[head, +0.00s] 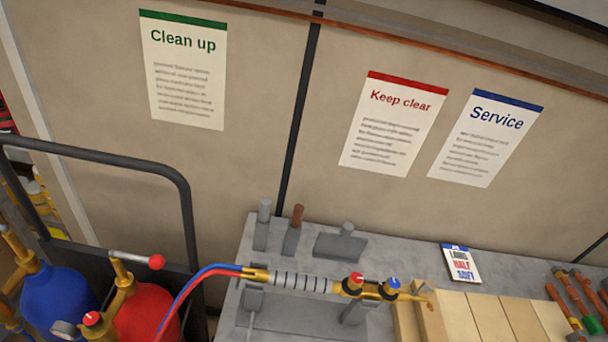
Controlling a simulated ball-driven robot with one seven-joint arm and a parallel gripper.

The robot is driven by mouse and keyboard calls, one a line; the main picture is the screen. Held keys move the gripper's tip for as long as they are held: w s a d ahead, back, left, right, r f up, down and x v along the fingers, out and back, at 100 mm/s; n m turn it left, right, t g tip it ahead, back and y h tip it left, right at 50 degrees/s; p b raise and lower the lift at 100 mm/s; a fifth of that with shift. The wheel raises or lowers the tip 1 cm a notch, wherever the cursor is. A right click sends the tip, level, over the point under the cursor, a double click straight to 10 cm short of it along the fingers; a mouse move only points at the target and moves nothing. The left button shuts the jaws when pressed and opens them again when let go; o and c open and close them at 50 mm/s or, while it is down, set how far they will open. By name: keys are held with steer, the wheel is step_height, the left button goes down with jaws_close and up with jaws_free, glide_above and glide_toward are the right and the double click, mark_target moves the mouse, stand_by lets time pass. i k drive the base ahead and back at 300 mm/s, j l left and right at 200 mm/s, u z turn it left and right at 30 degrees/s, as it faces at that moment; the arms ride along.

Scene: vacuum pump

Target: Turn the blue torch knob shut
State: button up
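The torch lies level across grey stands on the bench, with a ribbed grey handle (300,282) and brass ends. Near its right end are two small knobs, a blue knob (391,284) and, just left of it, a red knob (355,279). Each has a pale mark on top. The blue knob's mark points roughly up in the picture; I cannot tell from it whether the valve is open. A red and a blue hose (208,273) join the torch's left end. My gripper is not in view, and nothing touches the blue knob.
A blue cylinder (55,292) and a red cylinder (150,310) stand at lower left by a dark cart rail (90,150). Pale wooden blocks (490,318) lie right of the torch. Grey blocks (340,245) and a small card (461,263) sit behind it, before the wall.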

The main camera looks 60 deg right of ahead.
mark_target(393, 284)
steer(key=z, duration=1.65)
